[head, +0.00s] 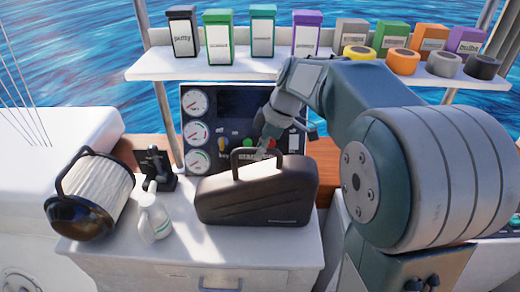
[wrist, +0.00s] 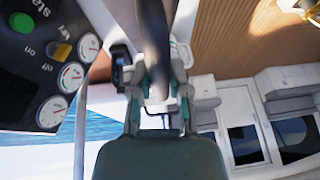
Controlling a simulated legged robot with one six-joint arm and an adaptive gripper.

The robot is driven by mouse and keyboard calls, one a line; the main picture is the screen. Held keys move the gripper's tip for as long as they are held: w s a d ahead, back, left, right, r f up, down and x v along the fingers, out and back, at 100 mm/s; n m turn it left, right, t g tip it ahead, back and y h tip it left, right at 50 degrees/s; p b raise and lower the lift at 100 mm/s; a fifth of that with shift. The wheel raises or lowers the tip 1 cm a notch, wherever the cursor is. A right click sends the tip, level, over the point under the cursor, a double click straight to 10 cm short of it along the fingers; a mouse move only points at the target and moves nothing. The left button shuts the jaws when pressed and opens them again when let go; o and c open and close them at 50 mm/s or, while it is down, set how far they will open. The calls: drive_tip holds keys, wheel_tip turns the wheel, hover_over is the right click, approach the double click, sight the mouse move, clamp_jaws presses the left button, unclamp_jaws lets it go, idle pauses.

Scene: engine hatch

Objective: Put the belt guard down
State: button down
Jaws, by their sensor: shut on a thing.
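The belt guard appears to be the black, case-like cover with a loop handle (head: 257,200). It is upright at the white counter (head: 200,250), in front of the gauge panel. I cannot tell whether its underside touches the counter or is slightly above it. My gripper (head: 266,146) comes down from the upper right and is shut at the handle. In the wrist view, my gripper (wrist: 158,100) has a dark bar (wrist: 153,40) between its fingers. The exact contact is partly hidden by the fingers and handle.
A white pleated canister with a black handle (head: 98,190), a white spray bottle (head: 154,218) and a small black device (head: 155,168) stand left of the guard. The gauge panel (head: 235,120) is close behind. A shelf (head: 240,68) with several boxes and rolls hangs above.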

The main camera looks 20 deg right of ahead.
drive_tip(key=shift+d, duration=0.15)
drive_tip(key=c, duration=0.6)
unclamp_jaws()
drive_tip(key=shift+d, duration=0.15)
drive_tip(key=shift+r, duration=0.15)
drive_tip(key=v, duration=1.2)
drive_tip(key=s+a+f+m+t+h, duration=0.2)
drive_tip(key=s+f+m, duration=0.3)
drive_tip(key=s, duration=0.5)
drive_tip(key=s+a+f+m+t+h, duration=0.2)
drive_tip(key=s+f+m, duration=0.3)
drive_tip(key=s+m, duration=0.4)
drive_tip(key=shift+s+a+f+t+h, duration=0.35)
drive_tip(key=shift+s+a+t, duration=0.1)
drive_tip(key=shift+s+t, duration=0.25)
